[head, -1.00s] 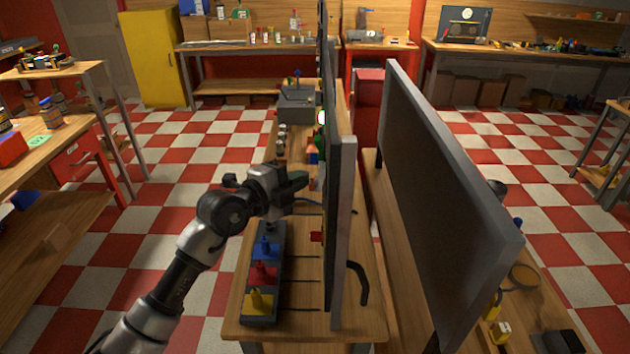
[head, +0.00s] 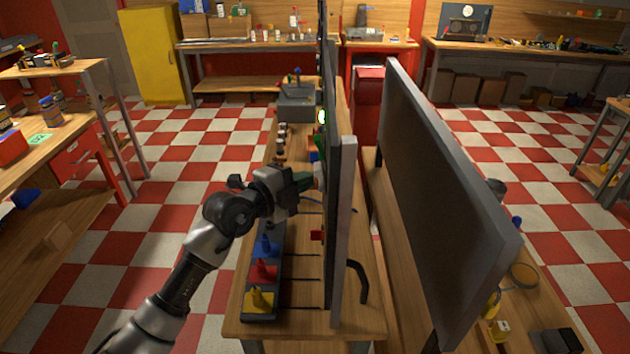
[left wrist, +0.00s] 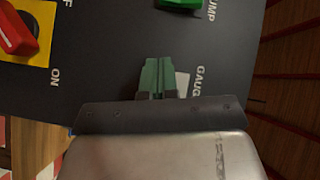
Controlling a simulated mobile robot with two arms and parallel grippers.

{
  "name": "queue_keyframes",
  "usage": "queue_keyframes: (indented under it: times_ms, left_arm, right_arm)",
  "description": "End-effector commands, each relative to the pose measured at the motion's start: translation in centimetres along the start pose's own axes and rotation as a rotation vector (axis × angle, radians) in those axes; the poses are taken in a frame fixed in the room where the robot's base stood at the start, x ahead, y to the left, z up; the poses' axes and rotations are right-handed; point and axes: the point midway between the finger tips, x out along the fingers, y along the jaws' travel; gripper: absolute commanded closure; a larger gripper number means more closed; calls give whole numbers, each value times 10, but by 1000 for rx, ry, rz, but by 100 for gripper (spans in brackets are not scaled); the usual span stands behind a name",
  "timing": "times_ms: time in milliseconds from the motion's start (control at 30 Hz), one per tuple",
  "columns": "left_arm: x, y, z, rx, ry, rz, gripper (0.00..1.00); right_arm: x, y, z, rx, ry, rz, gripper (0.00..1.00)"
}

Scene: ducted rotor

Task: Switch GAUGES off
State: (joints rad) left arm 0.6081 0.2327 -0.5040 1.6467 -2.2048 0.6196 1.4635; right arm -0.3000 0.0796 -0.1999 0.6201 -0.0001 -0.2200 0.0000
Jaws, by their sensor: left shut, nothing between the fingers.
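The dark upright panel (head: 331,200) is seen nearly edge-on in the head view, and its face fills the upper left wrist view (left wrist: 105,60). On it the label GAUGES (left wrist: 200,82) shows only in part, its end hidden behind my left gripper. A small pale piece (left wrist: 183,82) shows just right of the fingers; the rest of it is hidden. My left gripper (left wrist: 160,80) has green fingertips, shut together with nothing held, in front of the panel beside that label. In the head view the left gripper (head: 306,181) is close to the panel; contact cannot be told. My right gripper is out of view.
A green switch (left wrist: 180,3) sits by the partly cut PUMP label. A red knob (left wrist: 15,32) on a yellow plate has ON and a cut-off label beside it. Blue, red and yellow levers (head: 260,298) stand below my arm. A large grey screen-like board (head: 440,190) stands right.

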Motion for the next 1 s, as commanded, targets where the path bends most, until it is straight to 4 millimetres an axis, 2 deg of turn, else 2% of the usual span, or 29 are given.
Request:
queue_keyframes:
  times_ms: [1000]
  left_arm:
    - [-14, -10, 10, 0, -1, 0, 100]
  right_arm:
    - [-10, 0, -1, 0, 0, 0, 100]
